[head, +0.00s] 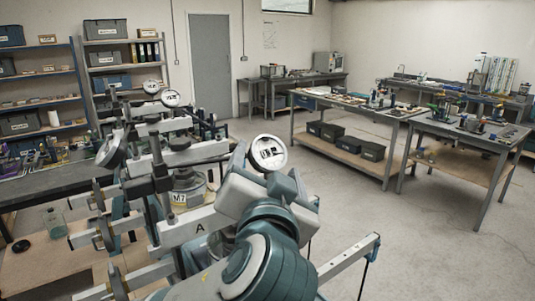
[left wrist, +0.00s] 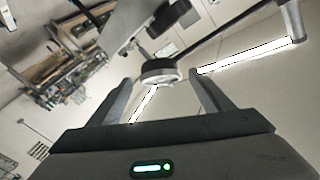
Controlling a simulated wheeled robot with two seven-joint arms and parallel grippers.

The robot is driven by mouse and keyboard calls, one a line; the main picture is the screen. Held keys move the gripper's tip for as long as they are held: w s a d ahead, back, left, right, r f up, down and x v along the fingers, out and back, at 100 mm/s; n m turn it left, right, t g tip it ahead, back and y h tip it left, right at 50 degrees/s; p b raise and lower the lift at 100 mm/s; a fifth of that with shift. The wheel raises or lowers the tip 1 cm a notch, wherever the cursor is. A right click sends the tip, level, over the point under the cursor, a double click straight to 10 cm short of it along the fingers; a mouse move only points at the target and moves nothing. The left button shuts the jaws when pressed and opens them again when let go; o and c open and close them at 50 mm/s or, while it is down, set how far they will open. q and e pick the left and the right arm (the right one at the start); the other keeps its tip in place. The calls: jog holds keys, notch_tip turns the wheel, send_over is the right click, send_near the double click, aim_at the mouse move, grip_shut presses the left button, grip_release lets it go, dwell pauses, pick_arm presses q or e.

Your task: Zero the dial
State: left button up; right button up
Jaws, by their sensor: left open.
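In the head view a round white dial (head: 267,153) with dark markings stands just beyond my left wrist; I cannot read its pointer. More round dials (head: 170,97) show farther back on the lever frames. The nearest frame has a pale beam marked A (head: 199,228) and a grey weight marked M7 (head: 180,196). My left arm hides part of it. In the left wrist view my left gripper (left wrist: 160,77) is open, its fingers apart, with a round dial-like part (left wrist: 158,67) seen edge-on between and beyond the tips. I cannot tell whether they touch. My right gripper is out of view.
A pale bar (head: 345,262) sticks out at lower right, close to my arm. Workbenches (head: 350,106) with tools stand to the right, dark bins (head: 330,131) beneath one. Shelves (head: 107,42) stand at the back left. The floor between is clear.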

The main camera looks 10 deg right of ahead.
aim_at(270, 150)
pick_arm(q)
jog(key=x, duration=0.7)
jog(key=shift+w, duration=0.35)
jog(key=shift+w+d, duration=0.1)
jog(key=shift+w, duration=0.2)
jog(key=c, duration=1)
jog(key=m+h+p, duration=0.1)
jog(key=m+g+h+p, duration=0.1)
jog(key=shift+d+r+m+g, duration=0.1)
jog(key=shift+d+m+g, duration=0.05)
jog(key=shift+m+g, duration=0.2)
jog(key=shift+c, duration=0.2)
jog(key=shift+m+g+p, duration=0.25)
jog(key=shift+m+p, duration=0.1)
jog(key=shift+p, duration=0.1)
jog(key=shift+s+d+f+h, duration=0.15)
jog(key=shift+f+h, duration=0.15)
